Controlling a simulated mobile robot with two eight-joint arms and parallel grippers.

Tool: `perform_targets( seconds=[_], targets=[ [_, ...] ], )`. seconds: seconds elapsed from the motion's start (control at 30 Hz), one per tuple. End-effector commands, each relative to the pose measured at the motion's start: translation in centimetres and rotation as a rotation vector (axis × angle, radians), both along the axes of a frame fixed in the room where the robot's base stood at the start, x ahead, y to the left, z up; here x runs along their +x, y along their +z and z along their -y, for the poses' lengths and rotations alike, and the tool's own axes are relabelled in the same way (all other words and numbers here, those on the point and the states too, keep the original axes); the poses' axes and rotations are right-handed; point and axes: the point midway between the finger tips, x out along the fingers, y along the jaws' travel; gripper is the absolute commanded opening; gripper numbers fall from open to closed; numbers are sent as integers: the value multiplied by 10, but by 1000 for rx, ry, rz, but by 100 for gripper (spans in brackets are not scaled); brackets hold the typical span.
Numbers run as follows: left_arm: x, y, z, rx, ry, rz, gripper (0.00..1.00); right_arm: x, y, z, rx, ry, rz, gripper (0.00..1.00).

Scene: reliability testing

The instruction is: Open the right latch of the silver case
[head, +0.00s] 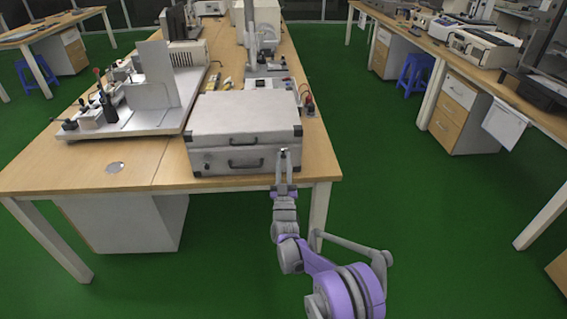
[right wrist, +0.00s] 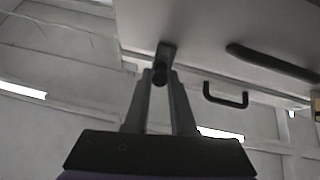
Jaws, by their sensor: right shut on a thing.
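The silver case (head: 243,127) lies closed near the front edge of the wooden table in the head view, with black corners and a dark front handle (head: 244,163). The case also shows in the right wrist view (right wrist: 215,30), with a black handle (right wrist: 225,97). My right gripper (head: 284,155) is at the right part of the case's front. In the right wrist view its fingertips (right wrist: 160,78) close on the dark right latch (right wrist: 166,51). Whether the latch has come loose cannot be told. My left gripper is not in view.
The table (head: 140,178) carries a white device with a vertical panel (head: 152,75) left of the case. Small instruments stand behind the case, and a red-and-black item (head: 309,104) is at its right. Green floor is clear right of the table, up to another bench (head: 480,80).

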Motion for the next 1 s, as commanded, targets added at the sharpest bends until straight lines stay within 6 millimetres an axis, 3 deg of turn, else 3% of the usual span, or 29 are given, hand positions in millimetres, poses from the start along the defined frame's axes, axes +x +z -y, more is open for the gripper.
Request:
perform_targets(
  seconds=[0.37, 0.4, 0.57, 0.87, 1.0],
  targets=[
    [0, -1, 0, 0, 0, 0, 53, 0, -1, 0, 1, 0, 4, 0],
    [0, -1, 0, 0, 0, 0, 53, 0, -1, 0, 1, 0, 4, 25],
    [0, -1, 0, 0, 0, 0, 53, 0, -1, 0, 0, 0, 4, 53],
    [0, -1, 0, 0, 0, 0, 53, -1, -1, 0, 0, 0, 4, 53],
    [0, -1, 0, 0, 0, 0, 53, -11, -8, -1, 0, 0, 4, 53]
  ],
)
